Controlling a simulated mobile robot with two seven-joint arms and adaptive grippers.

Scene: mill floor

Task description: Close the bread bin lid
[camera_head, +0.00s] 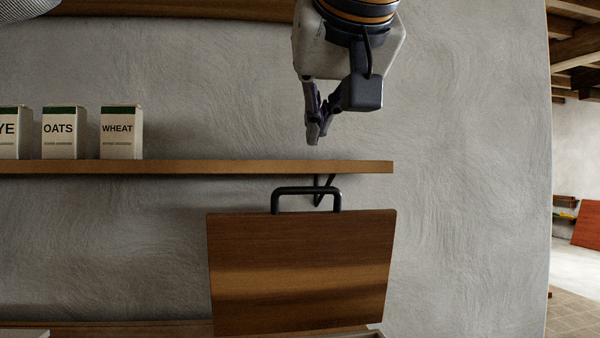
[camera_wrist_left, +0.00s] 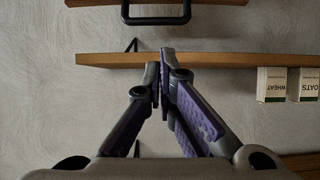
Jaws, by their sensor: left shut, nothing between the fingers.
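The bread bin lid (camera_head: 300,265) is a brown wooden panel standing upright, raised open, in the head view. A black bar handle (camera_head: 307,191) sits on its top edge. The handle also shows at the top of the left wrist view (camera_wrist_left: 156,18). My left gripper (camera_head: 313,140) points down, above the handle and apart from it. Its fingers are shut together and empty, as the left wrist view also shows (camera_wrist_left: 158,70). The bin's body is mostly below the head view; only a bit of its rim (camera_head: 375,332) shows. My right gripper is not in view.
A wooden wall shelf (camera_head: 200,167) runs behind the lid, its right end near the left gripper. Cartons marked OATS (camera_head: 64,132) and WHEAT (camera_head: 121,132) stand on it, with another at the left edge. The wall right of the lid is clear.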

